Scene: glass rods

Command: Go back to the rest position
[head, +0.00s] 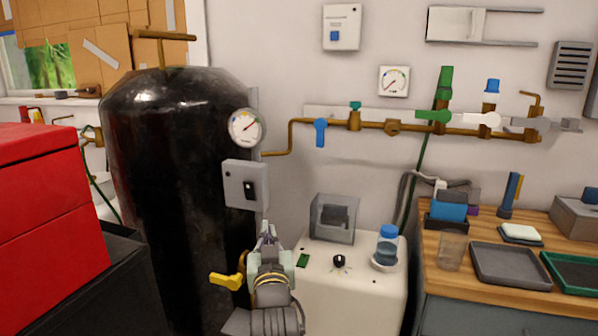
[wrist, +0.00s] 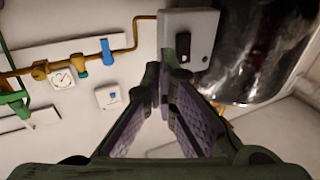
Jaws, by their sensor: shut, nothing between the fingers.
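My gripper (head: 267,236) is in the lower middle of the head view, in front of the black tank (head: 170,180). Its tip is just below the grey switch box (head: 240,185) on the tank's right side. In the wrist view, my gripper (wrist: 160,100) shows its purple-padded fingers meeting at the tips with nothing held. The grey switch box (wrist: 190,38) is just beyond the fingertips there. I cannot tell whether the gripper touches it. No glass rod can be made out.
A white cabinet (head: 345,285) stands right of my arm, bearing a clear-hooded device (head: 334,218) and a blue-capped bottle (head: 387,245). A wooden bench (head: 450,285) with trays is further right. A red box (head: 40,200) stands at left. A yellow valve handle (head: 226,281) is close left of my gripper.

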